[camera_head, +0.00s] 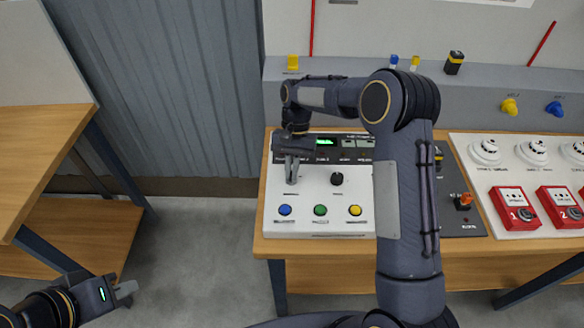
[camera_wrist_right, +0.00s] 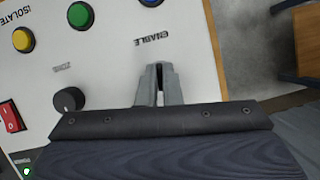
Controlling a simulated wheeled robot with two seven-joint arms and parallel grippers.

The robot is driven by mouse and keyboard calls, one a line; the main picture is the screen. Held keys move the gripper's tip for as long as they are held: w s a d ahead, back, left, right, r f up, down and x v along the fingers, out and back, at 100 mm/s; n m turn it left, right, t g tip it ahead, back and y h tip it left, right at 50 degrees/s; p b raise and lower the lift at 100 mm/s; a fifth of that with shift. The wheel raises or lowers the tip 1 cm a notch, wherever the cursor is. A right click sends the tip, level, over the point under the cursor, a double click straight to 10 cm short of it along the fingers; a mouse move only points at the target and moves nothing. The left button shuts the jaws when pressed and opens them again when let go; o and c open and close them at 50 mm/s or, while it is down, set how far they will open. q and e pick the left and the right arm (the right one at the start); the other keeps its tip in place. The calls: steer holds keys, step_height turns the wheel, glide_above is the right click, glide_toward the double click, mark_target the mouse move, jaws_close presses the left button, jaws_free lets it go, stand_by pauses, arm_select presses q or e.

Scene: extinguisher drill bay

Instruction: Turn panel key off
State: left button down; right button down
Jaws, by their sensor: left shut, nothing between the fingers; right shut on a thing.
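The white control panel (camera_head: 301,227) lies on the wooden table and also fills much of the right wrist view (camera_wrist_right: 115,62). My right gripper (camera_head: 291,178) reaches down onto the panel's left part, above the blue button (camera_head: 285,210). Its fingers (camera_wrist_right: 159,75) are shut on what appears to be the panel key, next to the "ENABLE" label. The fingers hide the key, so I cannot tell its angle. My left gripper (camera_head: 128,290) is shut and empty, low at the left over the floor, away from the panel.
A black zone knob (camera_head: 337,179), a green button (camera_head: 320,210) and a yellow button (camera_head: 355,210) are close to my right gripper. Red call points (camera_head: 515,208) and white detectors (camera_head: 532,152) stand at the right. A wooden bench (camera_head: 40,130) is at the left.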

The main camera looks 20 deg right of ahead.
steer(key=shift+n+h, duration=0.4)
steer(key=shift+n, duration=0.7)
steer(key=c, duration=1.6)
jaws_free()
steer(key=b+v, duration=0.1)
steer(key=v, duration=0.6)
steer(key=shift+w+r, duration=0.3)
steer(key=shift+r, duration=0.1)
